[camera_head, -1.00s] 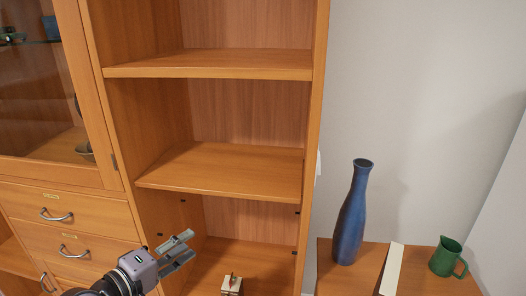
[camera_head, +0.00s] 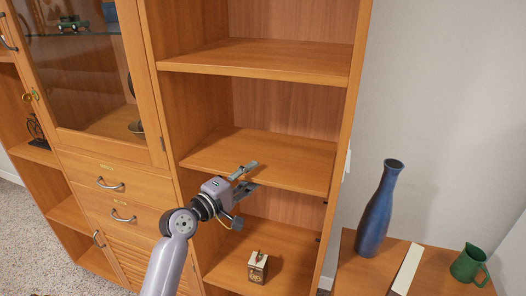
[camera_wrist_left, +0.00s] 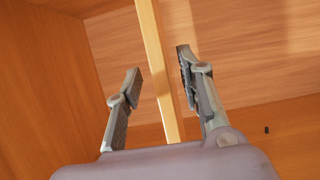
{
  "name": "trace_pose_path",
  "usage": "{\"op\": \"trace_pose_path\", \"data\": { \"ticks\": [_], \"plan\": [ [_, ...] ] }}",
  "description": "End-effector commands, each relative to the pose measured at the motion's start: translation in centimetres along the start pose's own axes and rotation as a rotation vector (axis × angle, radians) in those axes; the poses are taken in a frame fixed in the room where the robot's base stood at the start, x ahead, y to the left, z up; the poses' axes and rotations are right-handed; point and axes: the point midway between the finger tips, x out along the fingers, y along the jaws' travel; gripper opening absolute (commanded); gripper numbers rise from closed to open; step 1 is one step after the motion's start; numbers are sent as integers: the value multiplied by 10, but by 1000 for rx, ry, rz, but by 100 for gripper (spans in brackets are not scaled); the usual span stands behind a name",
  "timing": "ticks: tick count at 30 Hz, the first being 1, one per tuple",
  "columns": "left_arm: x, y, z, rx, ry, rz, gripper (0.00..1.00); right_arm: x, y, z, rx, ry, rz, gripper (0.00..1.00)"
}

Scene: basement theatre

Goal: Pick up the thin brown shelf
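The thin brown shelf (camera_head: 262,155) is the middle board of the open bookcase and lies level between its side walls. My left gripper (camera_head: 250,176) is at the shelf's front edge, near the middle of its width. In the left wrist view, the shelf's pale front edge (camera_wrist_left: 152,40) runs between the two spread fingers of the left gripper (camera_wrist_left: 160,72), with gaps on both sides. The left gripper is open and holds nothing. The right gripper is not in view.
A fixed-looking shelf (camera_head: 262,59) is above. A small box (camera_head: 257,267) sits on the lower board (camera_head: 228,271). A glass-door cabinet (camera_head: 97,85) with drawers adjoins at left. At right, a side table (camera_head: 345,272) holds a blue vase (camera_head: 379,212) and a green pitcher (camera_head: 466,263).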

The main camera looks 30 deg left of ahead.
Motion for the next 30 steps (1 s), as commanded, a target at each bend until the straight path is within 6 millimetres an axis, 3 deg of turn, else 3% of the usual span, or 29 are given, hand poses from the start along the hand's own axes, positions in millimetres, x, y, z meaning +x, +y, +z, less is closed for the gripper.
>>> {"op": "trace_pose_path", "data": {
  "ticks": [15, 22, 30],
  "plan": [
    [54, -3, 0, 0, 1, 0, 35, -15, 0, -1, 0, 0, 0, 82],
    [55, -4, 0, 1, 1, 0, 35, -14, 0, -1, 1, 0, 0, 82],
    [55, -4, 0, 1, 1, 0, 18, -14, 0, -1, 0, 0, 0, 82]
  ]
}}
